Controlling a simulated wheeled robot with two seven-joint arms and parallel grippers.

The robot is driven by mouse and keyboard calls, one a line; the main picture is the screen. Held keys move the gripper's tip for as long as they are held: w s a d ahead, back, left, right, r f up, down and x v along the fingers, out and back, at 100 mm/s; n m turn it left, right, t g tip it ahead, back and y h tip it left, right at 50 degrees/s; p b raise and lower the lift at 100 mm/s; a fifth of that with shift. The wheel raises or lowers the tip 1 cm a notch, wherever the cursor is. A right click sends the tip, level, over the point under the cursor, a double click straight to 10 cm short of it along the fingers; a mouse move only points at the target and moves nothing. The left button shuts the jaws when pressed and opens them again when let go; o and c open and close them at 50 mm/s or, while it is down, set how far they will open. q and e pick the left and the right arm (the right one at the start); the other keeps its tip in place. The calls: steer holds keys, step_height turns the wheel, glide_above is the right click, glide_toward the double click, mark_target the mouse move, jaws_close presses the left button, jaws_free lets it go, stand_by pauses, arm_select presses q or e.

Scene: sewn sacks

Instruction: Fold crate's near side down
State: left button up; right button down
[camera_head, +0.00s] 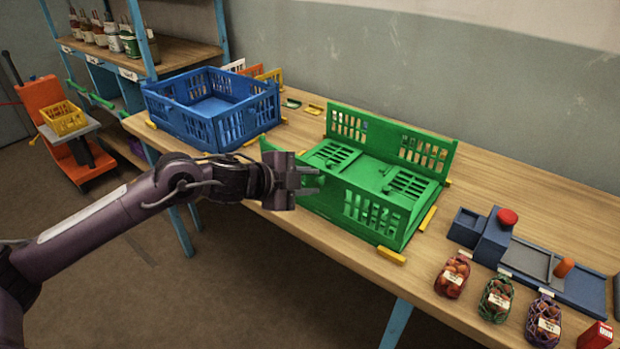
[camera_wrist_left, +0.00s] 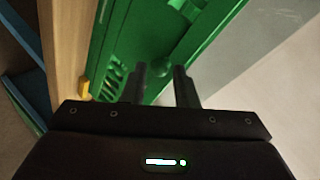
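The green crate (camera_head: 375,212) stands on the wooden table. Its far side (camera_head: 425,150) is upright, and slotted end panels (camera_head: 335,153) lie flat inside. Its near side, with slots, still stands up, seemingly leaning a little; its exact tilt is hard to tell. My left gripper (camera_head: 319,180) is at the near side's left part, its fingers pointing right. In the left wrist view the two fingers (camera_wrist_left: 160,85) are apart, with green crate surface beyond them and a rounded green knob (camera_wrist_left: 161,69) showing between them. Whether they touch the crate is unclear. My right gripper is out of view.
A blue crate (camera_head: 240,125) stands to the left of the green one. Yellow stops (camera_head: 391,255) sit by the green crate's corners. A blue device with a red button (camera_head: 507,217) and netted bags (camera_head: 452,277) lie to the right.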

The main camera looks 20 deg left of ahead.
arm_select(q)
steer(key=shift+w+d+f, duration=0.15)
steer(key=shift+w+d, duration=0.05)
jaws_close()
